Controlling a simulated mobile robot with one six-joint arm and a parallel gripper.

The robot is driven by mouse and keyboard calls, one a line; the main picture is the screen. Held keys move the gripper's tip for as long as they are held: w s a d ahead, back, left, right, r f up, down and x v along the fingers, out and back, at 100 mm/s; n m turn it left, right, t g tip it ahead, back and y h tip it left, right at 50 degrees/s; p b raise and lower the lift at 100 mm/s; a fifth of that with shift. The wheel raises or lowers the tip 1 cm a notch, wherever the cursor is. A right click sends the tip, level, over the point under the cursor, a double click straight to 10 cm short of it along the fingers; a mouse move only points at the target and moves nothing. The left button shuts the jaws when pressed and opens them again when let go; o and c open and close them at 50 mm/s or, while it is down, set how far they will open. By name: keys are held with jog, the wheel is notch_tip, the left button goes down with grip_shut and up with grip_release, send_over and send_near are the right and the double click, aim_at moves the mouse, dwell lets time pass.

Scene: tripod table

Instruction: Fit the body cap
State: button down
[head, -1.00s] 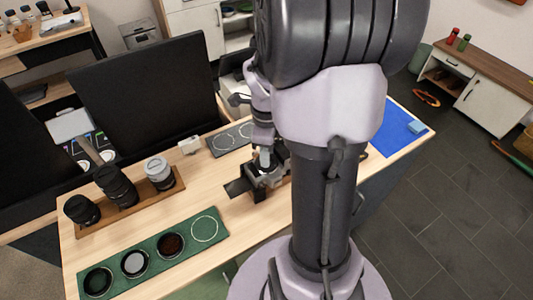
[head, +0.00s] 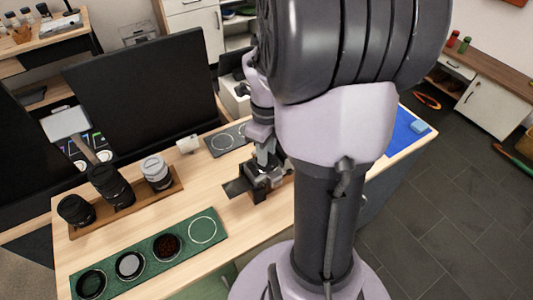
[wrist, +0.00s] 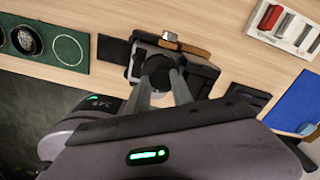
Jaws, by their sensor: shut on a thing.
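The camera body (head: 262,174) is dark and sits on a stand near the middle of the wooden table. It also shows in the wrist view (wrist: 200,76) with a brown strap (wrist: 180,46). My gripper (wrist: 160,82) is shut on a small dark round piece, seemingly the body cap (wrist: 157,65), right at the camera body. The fingers and the camera body crowd together, so I cannot tell whether the cap touches or is seated in the mount. In the head view my gripper (head: 264,157) is above the camera body and the cap is hidden.
A wooden tray (head: 128,209) holds several lenses at the left. A green mat (head: 183,255) with round filters and one empty ring lies in front. A grey mat (head: 214,150) lies behind the camera body. A blue mat (head: 400,138) is at the right. Dark monitors stand at the back.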

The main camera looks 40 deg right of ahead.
jog(key=shift+f, duration=0.1)
jog(key=shift+m, duration=0.4)
jog(key=shift+f+m+b, duration=0.15)
jog(key=shift+m+b, duration=0.25)
jog(key=shift+b, duration=0.1)
jog(key=c, duration=0.9)
grip_release()
jog(key=shift+r, duration=0.25)
notch_tip(320, 180, up, 7)
jog(key=p, duration=0.5)
jog(key=shift+r+p, duration=0.1)
jog(key=shift+p, duration=0.3)
